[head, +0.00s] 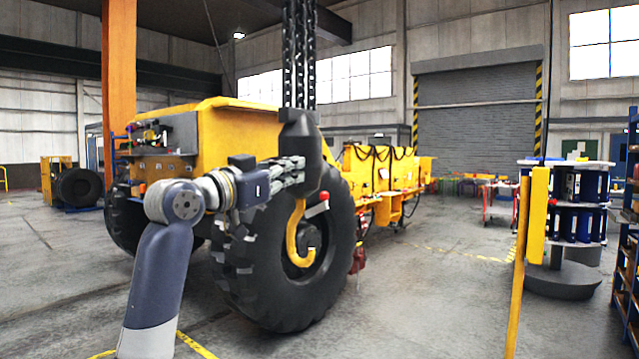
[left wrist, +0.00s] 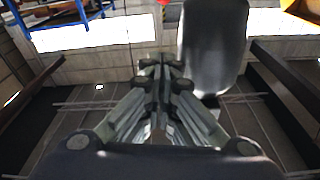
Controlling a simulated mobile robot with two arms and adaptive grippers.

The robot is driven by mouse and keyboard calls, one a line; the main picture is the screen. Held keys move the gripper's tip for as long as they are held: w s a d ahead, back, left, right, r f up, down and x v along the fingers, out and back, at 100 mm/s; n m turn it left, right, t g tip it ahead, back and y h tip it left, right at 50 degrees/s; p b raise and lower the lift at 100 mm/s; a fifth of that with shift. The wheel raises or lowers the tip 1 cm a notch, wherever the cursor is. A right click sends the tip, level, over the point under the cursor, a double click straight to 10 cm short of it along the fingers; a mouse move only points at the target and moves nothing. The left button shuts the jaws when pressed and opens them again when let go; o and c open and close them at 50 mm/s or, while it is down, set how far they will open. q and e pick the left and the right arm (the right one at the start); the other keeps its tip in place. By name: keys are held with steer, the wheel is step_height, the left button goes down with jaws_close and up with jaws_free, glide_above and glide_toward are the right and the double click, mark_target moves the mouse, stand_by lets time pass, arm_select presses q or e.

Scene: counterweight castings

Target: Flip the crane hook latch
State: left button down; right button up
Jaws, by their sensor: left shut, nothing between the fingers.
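The yellow crane hook (head: 293,240) hangs below a dark hook block (head: 305,140) on black chains. Its latch (head: 317,205), whitish with a red end, sits at the upper right of the hook opening and slants up to the right. My left gripper (head: 302,163) reaches in from the left at the height of the block, above the latch. Its fingers are shut and empty, and look close to the block; I cannot tell whether they touch. In the left wrist view the shut fingers (left wrist: 160,68) point up beside the dark block (left wrist: 213,45). My right gripper is out of view.
A large black tyre (head: 330,275) of a yellow vehicle (head: 240,135) stands behind the hook. A yellow post (head: 517,270) and a round rack (head: 580,205) stand at the right. The grey floor (head: 430,300) between is clear.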

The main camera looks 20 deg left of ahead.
arm_select(q)
steer(key=shift+w, duration=0.15)
steer(key=p+x, duration=0.5)
steer(key=x, duration=0.5)
steer(key=shift+s+a+f+p, duration=0.15)
steer(key=shift+f+p, duration=0.05)
steer(key=shift+f, duration=0.45)
steer(key=shift+s+a+f+p, duration=0.1)
steer(key=shift+a+f+p, duration=0.05)
steer(key=shift+f, duration=0.5)
steer(key=shift+s+a+f+p, duration=0.15)
steer(key=shift+f+p, duration=0.05)
steer(key=shift+f, duration=0.45)
steer(key=shift+d, duration=0.1)
steer(key=shift+d+f+m+b, duration=0.2)
steer(key=shift+m+b, duration=0.1)
steer(key=shift+m, duration=0.1)
